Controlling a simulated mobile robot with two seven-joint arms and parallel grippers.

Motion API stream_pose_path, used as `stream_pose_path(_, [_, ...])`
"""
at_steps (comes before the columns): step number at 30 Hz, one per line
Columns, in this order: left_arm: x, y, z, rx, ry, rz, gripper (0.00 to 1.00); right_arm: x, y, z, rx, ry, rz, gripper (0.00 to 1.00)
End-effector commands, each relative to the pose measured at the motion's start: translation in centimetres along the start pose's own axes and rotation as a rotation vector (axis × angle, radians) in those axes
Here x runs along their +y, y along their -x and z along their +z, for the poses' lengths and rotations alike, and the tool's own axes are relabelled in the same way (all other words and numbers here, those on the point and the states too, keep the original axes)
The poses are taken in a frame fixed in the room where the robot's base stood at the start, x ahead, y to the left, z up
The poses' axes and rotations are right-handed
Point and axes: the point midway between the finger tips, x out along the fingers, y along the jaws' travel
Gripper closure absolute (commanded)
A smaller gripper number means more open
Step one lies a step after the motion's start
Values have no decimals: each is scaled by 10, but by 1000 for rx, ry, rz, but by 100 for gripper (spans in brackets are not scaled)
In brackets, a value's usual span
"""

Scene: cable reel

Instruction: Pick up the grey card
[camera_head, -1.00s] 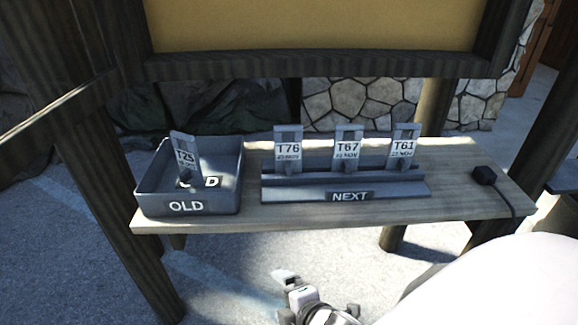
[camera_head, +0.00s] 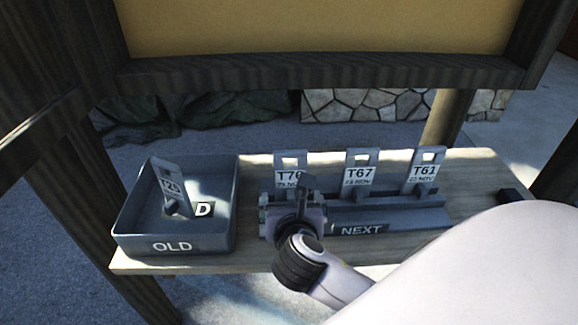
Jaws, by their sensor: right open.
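Several grey cards with white printed labels are in view. The T76 card (camera_head: 289,161), the T67 card (camera_head: 361,163) and the T61 card (camera_head: 425,160) stand upright in the grey NEXT rack (camera_head: 400,219). Another grey card (camera_head: 166,183), its label partly in shadow, leans inside the grey OLD tray (camera_head: 128,226). My right gripper (camera_head: 290,197) is open at the left end of the rack, in front of the T76 card. It hides the lower part of that card. I cannot tell whether it touches the card. My left gripper is not in view.
The rack and tray stand on a wooden shelf (camera_head: 247,258) between dark posts. A framed tan board (camera_head: 320,25) hangs above the shelf. A small black object (camera_head: 513,196) lies at the shelf's right end. My white arm covers the lower right.

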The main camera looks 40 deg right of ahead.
Motion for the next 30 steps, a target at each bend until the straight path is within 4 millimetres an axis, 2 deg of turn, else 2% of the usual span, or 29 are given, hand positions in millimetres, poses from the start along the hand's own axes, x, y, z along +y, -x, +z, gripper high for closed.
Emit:
stream_pose_path(7, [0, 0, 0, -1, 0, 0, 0, 0, -8, 2, -4, 9, -3, 0])
stream_pose_path(21, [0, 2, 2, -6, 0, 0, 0, -2, -66, 6, -3, 8, -4, 0])
stream_pose_path(30, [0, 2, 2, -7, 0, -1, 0, -1, -71, 5, -3, 7, -1, 0])
